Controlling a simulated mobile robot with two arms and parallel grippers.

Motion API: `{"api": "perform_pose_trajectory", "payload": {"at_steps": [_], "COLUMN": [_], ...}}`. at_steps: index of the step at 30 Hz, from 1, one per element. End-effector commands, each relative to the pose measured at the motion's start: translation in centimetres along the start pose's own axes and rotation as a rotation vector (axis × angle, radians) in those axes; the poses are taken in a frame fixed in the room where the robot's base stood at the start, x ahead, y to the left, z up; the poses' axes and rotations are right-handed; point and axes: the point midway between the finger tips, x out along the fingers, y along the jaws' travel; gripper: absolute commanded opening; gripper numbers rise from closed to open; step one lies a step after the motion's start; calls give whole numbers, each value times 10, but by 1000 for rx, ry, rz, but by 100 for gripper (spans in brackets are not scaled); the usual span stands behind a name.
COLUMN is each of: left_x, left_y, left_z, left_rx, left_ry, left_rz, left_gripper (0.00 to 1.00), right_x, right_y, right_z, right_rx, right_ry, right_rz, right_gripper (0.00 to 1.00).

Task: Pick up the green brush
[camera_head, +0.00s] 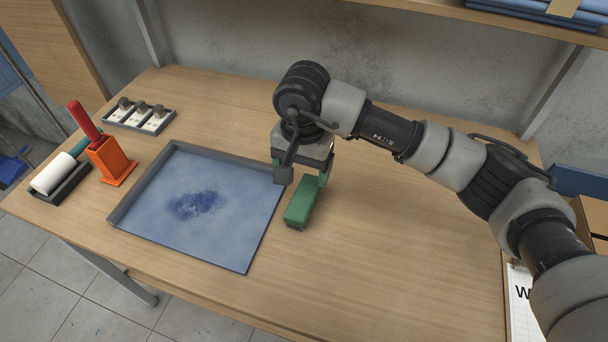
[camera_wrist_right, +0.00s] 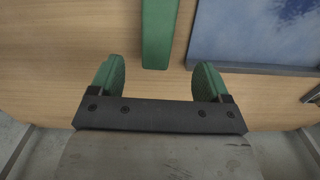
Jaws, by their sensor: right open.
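The green brush (camera_head: 301,207) lies on the wooden table, just right of the blue-surfaced tray (camera_head: 262,237) in the head view. The right wrist view shows it as a green bar (camera_wrist_right: 158,35), in line with the gap between my fingers. My right gripper (camera_head: 302,174) is above the table at the brush's far end, partly hidden by its own wrist. In the right wrist view its two green-padded fingers (camera_wrist_right: 160,78) stand apart with nothing between them; the brush appears just beyond the fingertips. Whether they touch it is unclear. My left gripper is not in view.
Left of the tray stand an orange holder (camera_head: 111,164) with a red-handled tool, a white roller (camera_head: 53,173) in a dark stand, and a rack (camera_head: 139,118) of small knobbed pieces. A shelf (camera_head: 470,16) overhangs the back. The table's front middle is clear.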

Motion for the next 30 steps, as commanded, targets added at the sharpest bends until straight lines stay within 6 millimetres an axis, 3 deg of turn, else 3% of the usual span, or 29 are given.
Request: {"api": "perform_pose_trajectory", "payload": {"at_steps": [9, 16, 24, 30], "left_x": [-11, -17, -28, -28], "left_y": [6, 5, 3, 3], "left_z": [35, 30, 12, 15], "left_rx": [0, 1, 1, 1], "left_ry": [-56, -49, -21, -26], "left_rz": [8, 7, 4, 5], "left_gripper": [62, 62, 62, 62], "right_x": [44, 62, 100, 106], "right_y": [1, 2, 3, 3], "right_z": [0, 0, 0, -1], "right_rx": [-4, -4, -4, -4], "right_ry": [4, 3, 2, 6], "right_rz": [7, 6, 5, 3], "right_gripper": [78, 78, 78, 78]}}
